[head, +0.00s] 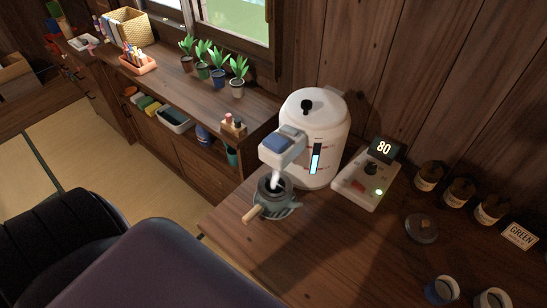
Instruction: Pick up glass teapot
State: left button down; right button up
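A small dark teapot (271,190) stands under the spout of a white water dispenser (319,150). The teapot is open on top, and a pale stream reaches down from the spout to it. A light wooden handle (252,214) points out toward the lower left. I cannot tell whether the pot is glass. A dark round lid with a knob (421,229) lies apart on the counter to the right. Neither of my grippers is in view.
A control box (366,185) showing 80 stands right of the dispenser. Several brown jars (458,193) line the wall. Two cups (441,290) stand at the lower right. Large dark rounded shapes (160,265) fill the lower left. The counter front (330,250) is clear.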

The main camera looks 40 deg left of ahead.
aim_at(271, 204)
jog(key=u, duration=1.1)
jog(key=j+z, duration=0.3)
jog(key=k+j+z, duration=0.3)
jog(key=j+z, duration=0.3)
jog(key=j, duration=0.15)
jog(key=k+j+z, duration=0.3)
jog(key=i, duration=0.1)
